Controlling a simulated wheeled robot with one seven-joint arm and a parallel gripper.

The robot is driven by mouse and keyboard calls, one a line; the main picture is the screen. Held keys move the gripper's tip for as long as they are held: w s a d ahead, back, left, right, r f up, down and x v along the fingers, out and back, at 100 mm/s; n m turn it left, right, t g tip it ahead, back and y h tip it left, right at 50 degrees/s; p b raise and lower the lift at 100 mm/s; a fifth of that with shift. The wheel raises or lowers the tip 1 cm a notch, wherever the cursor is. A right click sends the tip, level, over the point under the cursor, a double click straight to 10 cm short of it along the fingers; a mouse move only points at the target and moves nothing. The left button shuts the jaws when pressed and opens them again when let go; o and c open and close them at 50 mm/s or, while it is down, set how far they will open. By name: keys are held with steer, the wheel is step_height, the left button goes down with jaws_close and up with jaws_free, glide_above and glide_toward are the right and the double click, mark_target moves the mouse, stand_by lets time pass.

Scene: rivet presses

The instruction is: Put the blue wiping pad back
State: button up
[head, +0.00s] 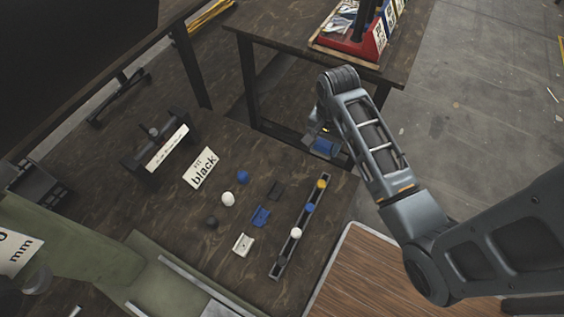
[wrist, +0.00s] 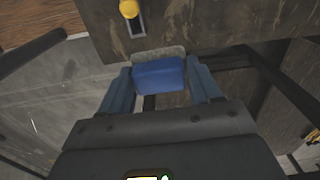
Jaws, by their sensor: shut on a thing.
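The blue wiping pad (wrist: 160,75) is a blue block with a grey layer along its far side in the wrist view. My gripper (wrist: 160,85) is shut on it, one finger at each side. In the head view the pad (head: 324,146) shows below the end of my arm, near the far right edge of the dark work table (head: 330,215). The pad appears to be off the table's surface. In the head view my fingers are mostly hidden by my wrist.
A slotted rail (head: 287,250) with yellow, blue and white knobs lies near the pad. Blue, white and black small parts and a "black" card (head: 201,168) lie left of it. A second table (head: 290,42) behind carries a red rack (head: 345,45). A wood-slat surface (head: 350,285) is at the front.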

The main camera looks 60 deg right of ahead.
steer(key=b, duration=0.2)
glide_above(283, 165)
step_height(283, 165, down, 7)
steer(key=shift+w, duration=0.1)
steer(key=shift+f, duration=1.95)
steer(key=shift+f, duration=0.15)
steer(key=o, duration=0.9)
steer(key=shift+b, duration=0.3)
steer(key=shift+o, duration=0.2)
